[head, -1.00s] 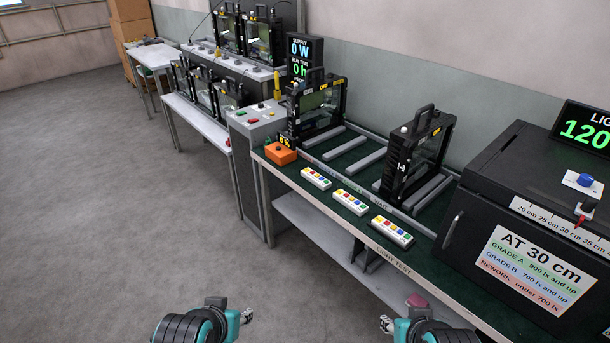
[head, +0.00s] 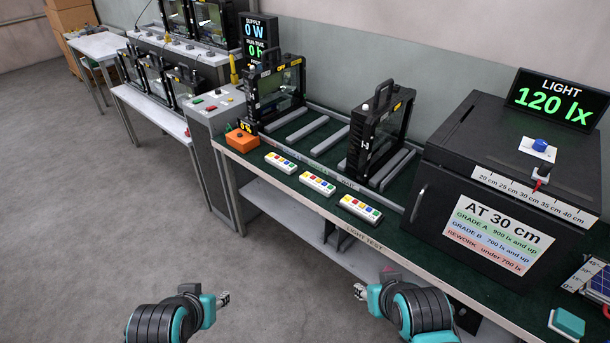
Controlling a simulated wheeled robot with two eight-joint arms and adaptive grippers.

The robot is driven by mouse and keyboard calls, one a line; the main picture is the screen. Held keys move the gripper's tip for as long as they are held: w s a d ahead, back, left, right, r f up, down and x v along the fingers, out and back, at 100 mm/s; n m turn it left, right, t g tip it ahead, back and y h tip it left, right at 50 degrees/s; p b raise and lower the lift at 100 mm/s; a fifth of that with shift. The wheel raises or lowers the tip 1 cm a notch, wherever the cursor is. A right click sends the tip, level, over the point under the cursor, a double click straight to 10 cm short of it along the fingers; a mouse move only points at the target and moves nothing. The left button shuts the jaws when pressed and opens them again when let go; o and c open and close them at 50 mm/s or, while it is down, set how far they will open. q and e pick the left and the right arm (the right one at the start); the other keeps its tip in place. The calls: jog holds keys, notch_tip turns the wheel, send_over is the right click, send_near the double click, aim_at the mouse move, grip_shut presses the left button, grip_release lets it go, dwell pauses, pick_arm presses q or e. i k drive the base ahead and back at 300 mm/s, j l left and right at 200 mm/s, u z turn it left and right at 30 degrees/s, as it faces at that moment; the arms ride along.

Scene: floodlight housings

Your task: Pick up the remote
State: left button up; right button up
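Three white remotes with coloured buttons lie in a row along the front of the dark green bench top: a left one (head: 281,163), a middle one (head: 317,183) and a right one (head: 361,209). They look alike, and I cannot tell which one the task means. My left gripper (head: 225,299) is low in front of the bench, over the floor. My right gripper (head: 359,291) is also low, in front of the bench edge. Both are well apart from the remotes. Their fingers are too small to show whether they are open or shut.
Floodlight housings (head: 379,134) stand on rails behind the remotes. An orange box (head: 241,139) is left of them. A black test box (head: 512,195) fills the right of the bench, with a light display (head: 556,98) behind it. Open floor (head: 90,230) lies to the left.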

aim_at(304, 178)
jog(key=i+j+z, duration=0.1)
jog(key=z, duration=0.3)
jog(key=i+j+z, duration=0.1)
jog(key=z, duration=0.25)
jog(key=j+z, duration=0.15)
jog(key=z, duration=0.25)
jog(key=i+j+z, duration=0.1)
jog(key=z, duration=0.25)
jog(key=i+j+z, duration=0.1)
jog(key=j+z, duration=0.15)
jog(key=j, duration=0.85)
jog(key=j+z, duration=0.3)
jog(key=j, duration=0.8)
